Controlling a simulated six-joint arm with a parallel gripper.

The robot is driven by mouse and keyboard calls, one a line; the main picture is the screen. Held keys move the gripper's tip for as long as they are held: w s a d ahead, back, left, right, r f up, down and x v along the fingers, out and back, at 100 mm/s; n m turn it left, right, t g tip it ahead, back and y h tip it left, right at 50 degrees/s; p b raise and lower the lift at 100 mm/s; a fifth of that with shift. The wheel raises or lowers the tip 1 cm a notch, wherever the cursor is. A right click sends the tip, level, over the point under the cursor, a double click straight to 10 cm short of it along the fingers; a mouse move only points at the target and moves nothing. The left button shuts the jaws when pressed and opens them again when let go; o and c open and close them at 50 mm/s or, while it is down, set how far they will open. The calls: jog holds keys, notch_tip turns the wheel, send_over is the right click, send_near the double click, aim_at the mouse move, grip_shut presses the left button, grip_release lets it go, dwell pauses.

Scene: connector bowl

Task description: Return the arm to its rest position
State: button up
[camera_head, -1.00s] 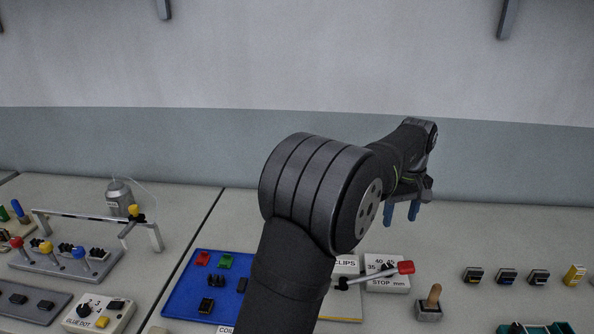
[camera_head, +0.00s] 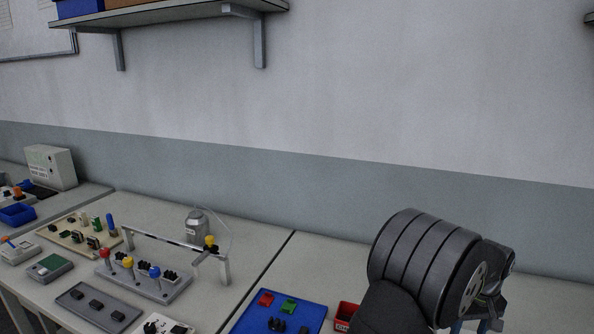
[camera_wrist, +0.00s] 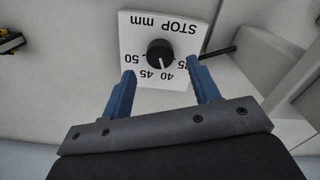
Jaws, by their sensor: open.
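My gripper (camera_wrist: 162,88) is open in the wrist view, its two blue fingers apart with nothing between them. Beyond the fingers is a white box marked STOP mm (camera_wrist: 140,58) with a black knob (camera_wrist: 160,53); I cannot tell how far below the fingers it lies. In the head view my dark arm is at the lower right, and its big joint hides most of the wrist. Only small blue parts of the gripper (camera_head: 476,326) show at the bottom edge.
A blue tray (camera_head: 310,313) with small red, green and black parts is left of my arm, with a red bin (camera_head: 345,316) beside it. A rack with coloured knobs (camera_head: 150,280) and a grey canister (camera_head: 198,226) stand farther left. A shelf (camera_head: 165,12) hangs on the wall.

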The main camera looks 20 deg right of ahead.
jog(key=shift+f, duration=2.05)
notch_tip(320, 180, up, 18)
notch_tip(320, 180, down, 18)
jog(key=shift+r, duration=0.25)
jog(key=shift+f, duration=0.35)
jog(key=m, duration=0.4)
jog(key=shift+r, duration=0.1)
jog(key=m, duration=0.9)
jog(key=shift+m, duration=2.2)
